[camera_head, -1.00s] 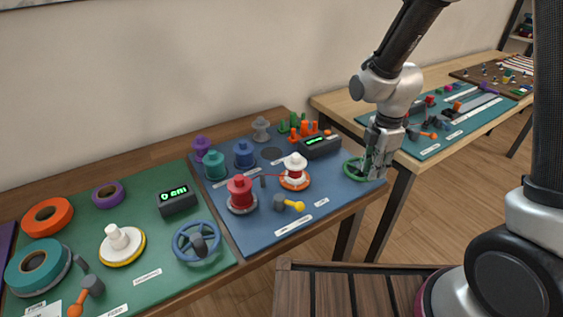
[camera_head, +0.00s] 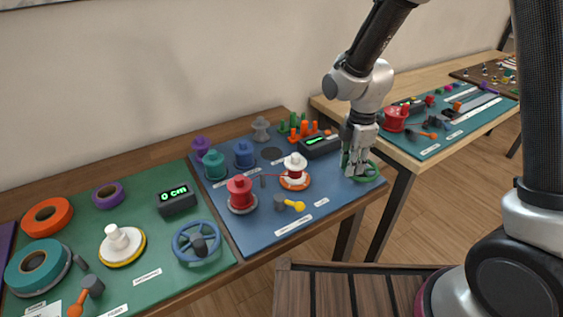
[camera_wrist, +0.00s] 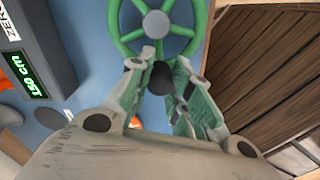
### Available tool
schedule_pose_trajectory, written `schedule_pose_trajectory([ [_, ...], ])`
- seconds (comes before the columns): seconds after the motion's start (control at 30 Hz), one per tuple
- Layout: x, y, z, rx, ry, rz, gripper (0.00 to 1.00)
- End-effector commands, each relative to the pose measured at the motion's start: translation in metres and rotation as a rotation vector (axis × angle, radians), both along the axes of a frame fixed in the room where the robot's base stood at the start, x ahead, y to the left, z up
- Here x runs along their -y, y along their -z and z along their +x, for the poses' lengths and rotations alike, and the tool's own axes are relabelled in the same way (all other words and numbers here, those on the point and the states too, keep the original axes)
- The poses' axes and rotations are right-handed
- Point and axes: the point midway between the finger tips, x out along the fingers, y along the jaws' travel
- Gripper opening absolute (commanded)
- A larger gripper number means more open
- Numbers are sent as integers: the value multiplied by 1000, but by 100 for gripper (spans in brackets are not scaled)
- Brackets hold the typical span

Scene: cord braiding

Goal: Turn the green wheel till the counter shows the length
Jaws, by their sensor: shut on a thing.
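The green wheel (camera_head: 372,174) lies at the right end of the blue board. It also shows in the wrist view (camera_wrist: 190,32), with spokes and a grey hub. My gripper (camera_head: 352,168) is over the wheel's left side. In the wrist view its fingers (camera_wrist: 160,75) are closed around the wheel's dark knob (camera_wrist: 160,80), partly hidden between them. The counter (camera_head: 320,146) is a dark box left of the wheel; its green display (camera_wrist: 22,75) reads 150 cm in the wrist view. A red cord (camera_head: 268,174) runs between a red spool (camera_head: 240,190) and a white-topped spool (camera_head: 295,165).
A yellow-handled tool (camera_head: 290,204) lies at the blue board's front. The green board at left has its own counter (camera_head: 177,200) showing 0 cm and a blue wheel (camera_head: 197,241). Another table (camera_head: 405,158) stands at right, beyond a gap. Orange pegs (camera_head: 303,131) stand behind the counter.

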Motion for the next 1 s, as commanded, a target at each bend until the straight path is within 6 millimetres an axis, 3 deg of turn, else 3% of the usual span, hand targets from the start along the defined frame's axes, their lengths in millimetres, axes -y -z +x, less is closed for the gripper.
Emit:
schedule_pose_trajectory([
  [0.33, 0, 1, -1, -2, 0, -1, 0],
  [0.37, 0, 1, -1, -1, 0, 0, 26],
  [0.47, 0, 1, -1, -1, 0, 0, 44],
  [0.83, 0, -3, 0, 1, 0, 0, 46],
  [1.0, 0, -29, 1, 4, 0, 2, 46],
])
